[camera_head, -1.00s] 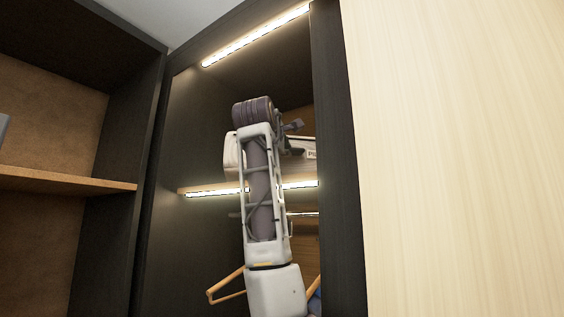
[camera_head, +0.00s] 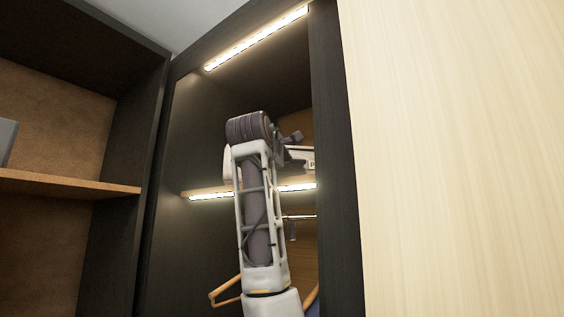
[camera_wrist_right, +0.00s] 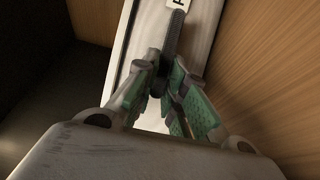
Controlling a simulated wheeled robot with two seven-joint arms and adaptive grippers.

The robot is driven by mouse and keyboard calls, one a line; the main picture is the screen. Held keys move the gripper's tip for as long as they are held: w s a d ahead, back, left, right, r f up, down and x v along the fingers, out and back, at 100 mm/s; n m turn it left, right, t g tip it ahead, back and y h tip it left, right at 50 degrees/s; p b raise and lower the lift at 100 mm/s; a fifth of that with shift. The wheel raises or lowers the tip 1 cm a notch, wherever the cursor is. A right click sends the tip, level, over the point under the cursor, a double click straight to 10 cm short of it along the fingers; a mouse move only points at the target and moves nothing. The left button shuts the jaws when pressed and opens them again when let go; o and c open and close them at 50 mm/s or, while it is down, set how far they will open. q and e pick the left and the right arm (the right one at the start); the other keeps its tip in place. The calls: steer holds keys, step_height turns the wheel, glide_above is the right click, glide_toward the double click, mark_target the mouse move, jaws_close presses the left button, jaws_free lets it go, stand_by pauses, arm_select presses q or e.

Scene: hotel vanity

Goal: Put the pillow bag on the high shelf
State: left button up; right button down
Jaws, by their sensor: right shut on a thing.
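The pillow bag (camera_head: 229,164) is white with a printed label (camera_head: 311,164). It is inside the lit closet, just above the high shelf (camera_head: 187,192), a wooden board with a light strip along its front. My arm hides much of the bag, and I cannot tell whether it touches the board. In the right wrist view, the bag (camera_wrist_right: 122,50) lies beyond my right gripper (camera_wrist_right: 164,84), whose green-padded fingers are shut on its dark strap (camera_wrist_right: 172,38). In the head view the fingers are hidden behind my wrist. My left gripper is not in view.
A dark closet post (camera_head: 335,150) and a pale wood panel (camera_head: 450,150) stand close on the right. A light strip (camera_head: 255,40) runs along the top. A wooden hanger (camera_head: 226,292) hangs below the shelf. Another shelf (camera_head: 70,184) is in the left cabinet.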

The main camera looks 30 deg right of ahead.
steer(key=shift+d+f, duration=0.1)
steer(key=c, duration=1.5)
jaws_free()
steer(key=shift+w+d+f, duration=0.1)
steer(key=shift+d, duration=0.1)
steer(key=shift+a, duration=0.15)
steer(key=shift+r, duration=0.25)
steer(key=shift+s+a+f, duration=0.1)
steer(key=shift+s+a, duration=0.05)
steer(key=shift+s, duration=0.1)
steer(key=b+v, duration=0.4)
steer(key=v, duration=0.7)
steer(key=shift+s+a, duration=0.15)
steer(key=shift+a, duration=0.05)
